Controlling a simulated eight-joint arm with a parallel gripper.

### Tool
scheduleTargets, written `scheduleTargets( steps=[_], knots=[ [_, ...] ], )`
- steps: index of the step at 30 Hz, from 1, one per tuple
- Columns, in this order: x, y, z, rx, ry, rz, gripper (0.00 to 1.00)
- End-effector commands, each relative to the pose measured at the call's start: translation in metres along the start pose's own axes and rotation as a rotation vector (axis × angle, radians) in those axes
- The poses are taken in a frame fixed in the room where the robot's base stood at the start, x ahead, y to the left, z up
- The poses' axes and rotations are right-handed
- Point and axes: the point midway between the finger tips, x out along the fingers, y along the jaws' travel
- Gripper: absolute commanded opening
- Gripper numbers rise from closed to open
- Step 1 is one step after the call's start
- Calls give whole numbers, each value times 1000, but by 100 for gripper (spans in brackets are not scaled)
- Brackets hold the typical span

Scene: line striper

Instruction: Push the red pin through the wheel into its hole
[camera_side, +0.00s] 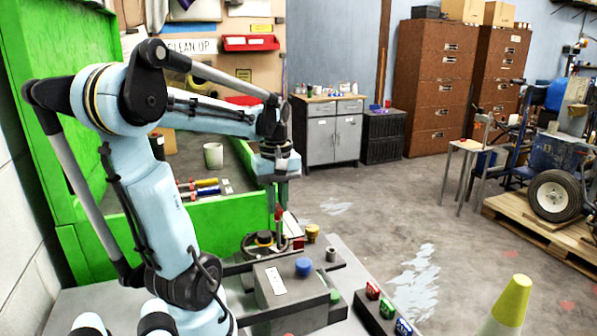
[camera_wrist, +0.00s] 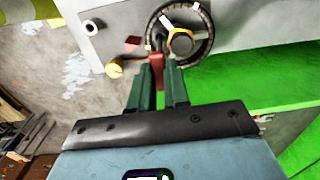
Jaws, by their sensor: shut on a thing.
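My gripper (camera_side: 277,205) points down above the wheel (camera_side: 263,245), a dark ring with a hub in the side view. The gripper is shut on the red pin (camera_side: 278,214), which hangs upright below its fingers. In the wrist view the green fingers (camera_wrist: 158,72) close on the red pin (camera_wrist: 157,65). The dark front end of the pin lies over the near left part of the wheel (camera_wrist: 208,42), beside its grey and yellow hub. I cannot tell whether the pin's end is in the hole, which is hidden.
A grey block with a blue knob (camera_side: 303,266) stands in front of the wheel. A yellow knob (camera_side: 312,232) and a grey cylinder (camera_side: 331,254) are to its right. A green wall (camera_side: 215,215) stands close behind. Coloured buttons (camera_side: 388,307) sit at the front right.

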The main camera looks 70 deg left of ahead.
Motion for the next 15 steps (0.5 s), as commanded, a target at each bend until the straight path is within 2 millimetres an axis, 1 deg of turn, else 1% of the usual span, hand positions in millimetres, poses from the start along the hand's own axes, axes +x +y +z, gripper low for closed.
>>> scheduleTargets(
  steps=[7,15],
  knots=[
    [0,0,0,0,0,0,0],
    [6,0,0,0,0,0,0]
  ],
)
